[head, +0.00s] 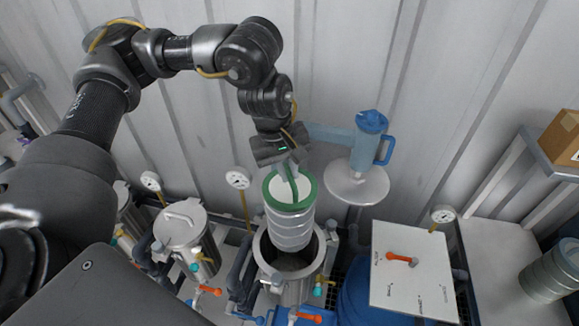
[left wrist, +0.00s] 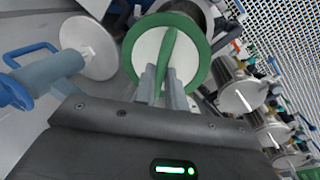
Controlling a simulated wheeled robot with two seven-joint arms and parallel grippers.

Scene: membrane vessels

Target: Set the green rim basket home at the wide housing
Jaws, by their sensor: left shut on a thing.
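The green rim basket (head: 290,222) has a grey ribbed body, a white top and a green rim with a green bar handle across it. My left gripper (head: 287,172) is shut on that handle from above. The left wrist view shows its fingers (left wrist: 165,85) on the handle and the green rim (left wrist: 205,60) around the white top. The basket hangs slightly tilted over the wide housing (head: 317,245), an open steel cylinder. Its lower end is at or just inside the housing's mouth; I cannot tell how deep. My right gripper is not in view.
A closed lidded vessel (head: 182,227) stands to the left. A blue pitcher (head: 370,140) stands on a round pale shelf (head: 357,185) behind right. Gauges (head: 237,178) and valves surround the housing.

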